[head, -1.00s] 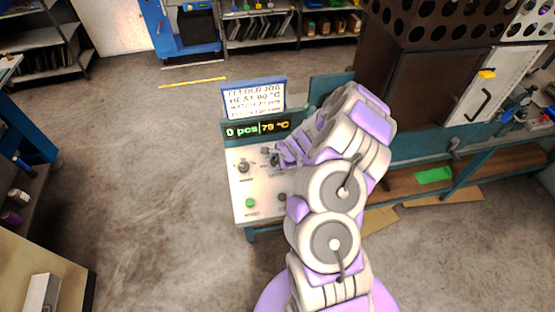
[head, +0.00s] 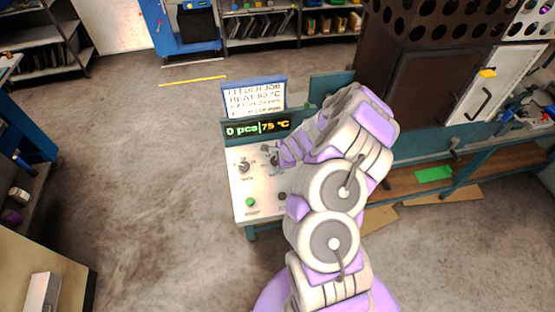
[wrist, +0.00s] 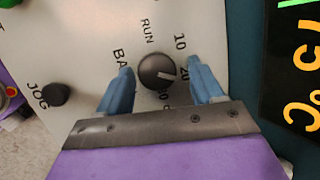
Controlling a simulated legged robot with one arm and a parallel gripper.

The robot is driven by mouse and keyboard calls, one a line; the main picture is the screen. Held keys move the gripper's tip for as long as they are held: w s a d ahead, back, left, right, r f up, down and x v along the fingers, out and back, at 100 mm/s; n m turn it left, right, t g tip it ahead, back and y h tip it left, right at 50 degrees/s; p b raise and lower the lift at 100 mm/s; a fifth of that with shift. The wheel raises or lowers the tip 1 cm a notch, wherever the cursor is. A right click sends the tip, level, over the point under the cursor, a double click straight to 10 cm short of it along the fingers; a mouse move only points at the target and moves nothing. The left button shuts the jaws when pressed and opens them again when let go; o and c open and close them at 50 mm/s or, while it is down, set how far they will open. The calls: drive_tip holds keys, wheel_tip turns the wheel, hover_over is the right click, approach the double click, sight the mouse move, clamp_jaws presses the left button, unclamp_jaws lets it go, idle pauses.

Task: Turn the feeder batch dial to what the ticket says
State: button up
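The batch dial (wrist: 157,70) is a dark round knob on a pale panel, seen in the wrist view. Its label starts "BA"; the rest is hidden by a finger. Marks 10, 20 and 30 run round it. Its white mark seems to face the 20 side. My gripper (wrist: 160,66) is open, one blue finger on each side of the dial, with small gaps showing. In the head view my gripper (head: 287,153) covers part of the panel. The ticket (head: 254,98) reads "FEEDER JOB" and "HEAT 80 °C"; its lower lines are blurred. The display (head: 257,130) reads 0 pcs, 75 °C.
Another knob (head: 243,166) sits left of my gripper on the panel (head: 265,210). A green button (head: 250,202) is lower down. A dark JOG control (wrist: 55,95) lies left in the wrist view. A brown cabinet (head: 405,75) stands right. Floor left of the panel is clear.

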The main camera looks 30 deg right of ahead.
drive_tip(key=shift+s, duration=0.1)
drive_tip(key=p+v, duration=0.1)
drive_tip(key=v, duration=1.6)
drive_tip(key=shift+p, duration=0.4)
drive_tip(key=shift+r, duration=0.15)
drive_tip(key=s+a+r+n+g+y+b, duration=0.1)
drive_tip(key=s+a+r+n+g+b, duration=0.2)
drive_tip(key=a+n, duration=0.45)
drive_tip(key=s+a+r+n+y+b, duration=0.1)
drive_tip(key=s+a+r+n+b, duration=0.3)
drive_tip(key=a, duration=0.7)
drive_tip(key=s+a+r+n+g+h+b, duration=0.1)
drive_tip(key=s+n+g+h+b, duration=0.2)
drive_tip(key=s+n, duration=0.6)
drive_tip(key=s+g+b, duration=0.1)
drive_tip(key=s, duration=1.4)
drive_tip(key=shift+n+g+h, duration=0.3)
drive_tip(key=shift+n, duration=0.05)
